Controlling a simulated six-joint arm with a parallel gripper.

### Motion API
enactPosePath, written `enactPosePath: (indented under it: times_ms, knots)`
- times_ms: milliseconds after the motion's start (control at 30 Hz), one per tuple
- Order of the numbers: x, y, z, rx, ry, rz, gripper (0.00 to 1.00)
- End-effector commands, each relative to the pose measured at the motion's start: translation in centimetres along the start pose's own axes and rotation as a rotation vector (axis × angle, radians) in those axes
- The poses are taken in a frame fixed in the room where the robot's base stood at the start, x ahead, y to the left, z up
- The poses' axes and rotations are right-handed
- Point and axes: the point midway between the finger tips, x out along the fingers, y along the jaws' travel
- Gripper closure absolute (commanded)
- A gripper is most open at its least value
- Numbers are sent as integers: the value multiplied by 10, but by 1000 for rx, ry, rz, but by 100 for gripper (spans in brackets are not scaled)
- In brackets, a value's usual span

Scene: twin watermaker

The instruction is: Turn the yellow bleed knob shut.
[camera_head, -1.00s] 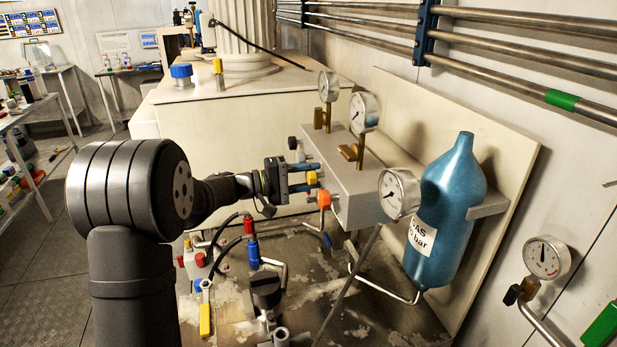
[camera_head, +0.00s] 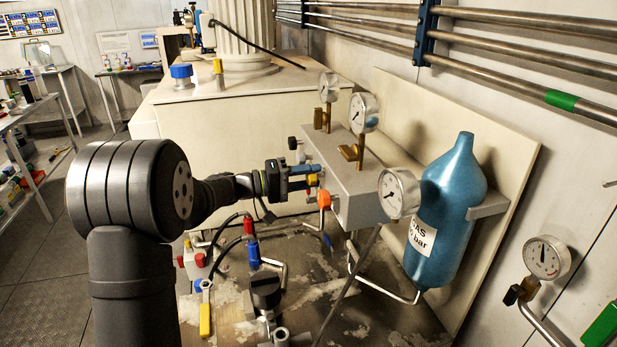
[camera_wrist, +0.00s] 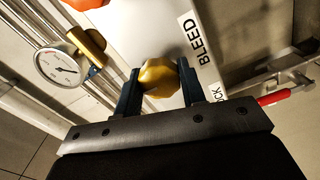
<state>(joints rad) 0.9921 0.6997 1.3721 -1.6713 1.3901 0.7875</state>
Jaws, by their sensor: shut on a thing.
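The yellow bleed knob (camera_wrist: 160,77) sits on the grey manifold block, beside a white label reading BLEED (camera_wrist: 199,42) in the wrist view. My gripper (camera_wrist: 160,88) has its two blue fingers shut on the knob, one on each side. In the head view my gripper (camera_head: 309,177) reaches the left face of the manifold block (camera_head: 352,182), and a bit of the yellow knob (camera_head: 312,179) shows between the fingers.
An orange knob (camera_head: 324,199) is just below my gripper, and a black knob (camera_head: 292,143) is just above. Pressure gauges (camera_head: 363,113) stand on the block. A blue gas bottle (camera_head: 447,215) is at the right. Pipes and a yellow-handled valve (camera_head: 205,318) lie below.

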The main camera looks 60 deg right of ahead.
Motion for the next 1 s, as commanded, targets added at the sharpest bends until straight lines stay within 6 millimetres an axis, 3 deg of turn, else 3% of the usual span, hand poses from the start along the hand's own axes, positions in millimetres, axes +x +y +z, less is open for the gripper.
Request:
enactPosePath:
  times_ms: [100, 133, 233, 533, 667, 1000]
  knots:
    - [0, 0, 0, 1, -1, 0, 86]
    - [0, 0, 0, 1, -1, 0, 61]
    - [0, 0, 0, 1, -1, 0, 41]
    - [-1, 0, 0, 0, 0, 0, 41]
    - [-11, 0, -1, 0, 2, -1, 41]
    - [-87, 0, -1, 0, 5, -1, 41]
